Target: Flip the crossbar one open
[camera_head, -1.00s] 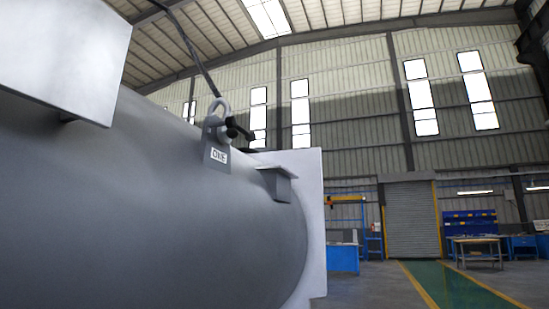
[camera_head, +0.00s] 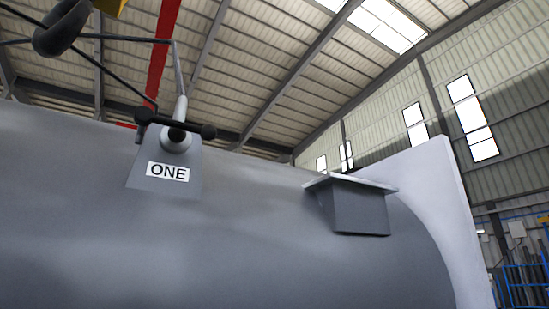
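The black crossbar (camera_head: 190,131) sits at the top of a grey lug plate (camera_head: 150,184) with a white label reading ONE (camera_head: 168,172). The lug stands on top of the large grey cylindrical shell (camera_head: 240,245), left of the picture's middle. I cannot tell from this angle how the crossbar is latched. My gripper is not in view.
A box-like bracket (camera_head: 360,208) with a flat top juts from the shell at the right. A pale flange plate (camera_head: 425,190) closes the shell's right end. Dark lines and a thick dark curved piece (camera_head: 50,40) hang at the upper left, beside a yellow part (camera_head: 112,5).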

